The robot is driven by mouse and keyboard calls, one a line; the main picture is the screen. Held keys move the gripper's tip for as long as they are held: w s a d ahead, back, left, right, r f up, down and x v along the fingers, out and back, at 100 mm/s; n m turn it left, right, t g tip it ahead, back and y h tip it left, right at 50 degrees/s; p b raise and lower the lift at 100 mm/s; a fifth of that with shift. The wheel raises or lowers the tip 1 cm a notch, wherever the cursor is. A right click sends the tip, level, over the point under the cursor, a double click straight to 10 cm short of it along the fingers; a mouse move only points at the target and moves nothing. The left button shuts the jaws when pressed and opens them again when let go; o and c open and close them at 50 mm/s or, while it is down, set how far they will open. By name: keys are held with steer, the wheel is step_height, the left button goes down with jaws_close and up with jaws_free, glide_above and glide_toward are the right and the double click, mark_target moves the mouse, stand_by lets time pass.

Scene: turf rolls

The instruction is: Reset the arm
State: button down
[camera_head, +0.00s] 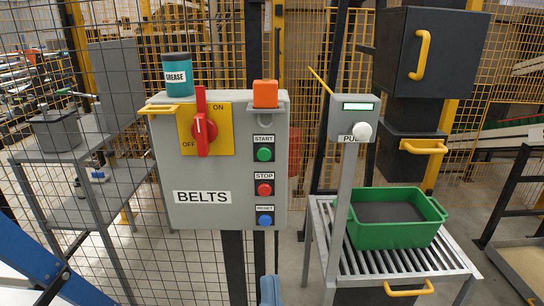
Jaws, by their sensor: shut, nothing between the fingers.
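My gripper cannot be made out in the head view, so its place relative to the panel is hidden. A grey control box (173,215) labelled BELTS stands upright in the middle. Its red rotary switch (204,128) sits on a yellow ON/OFF plate, with the handle upright. Down the box's right side are a green START button (264,154), a red STOP button (264,189) and a blue RESET button (265,219). A small blue piece (269,291) shows at the bottom edge; I cannot tell what it is.
A teal GREASE tin (177,76) and an orange block (265,93) stand on the box's ledges. A grey post with a white PULL knob (361,131) stands to the right. A green crate (397,235) sits on a slatted table (375,270). Mesh fencing surrounds this.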

steer(key=w+r+h, duration=0.1)
steer(key=w+r, duration=0.3)
steer(key=r, duration=0.6)
steer(key=s+r+n+p, duration=0.2)
steer(key=r+p, duration=0.4)
steer(key=r, duration=0.9)
steer(key=s+r+n+h+p, duration=0.1)
steer(key=s+r+p, duration=0.3)
steer(key=r, duration=1.1)
steer(key=s+r+n+p, duration=0.2)
steer(key=r+p, duration=0.6)
steer(key=r, duration=0.7)
steer(key=shift+s+r+n+t+p, duration=0.3)
steer(key=shift+s+r+n+p, duration=0.1)
steer(key=shift+n, duration=0.2)
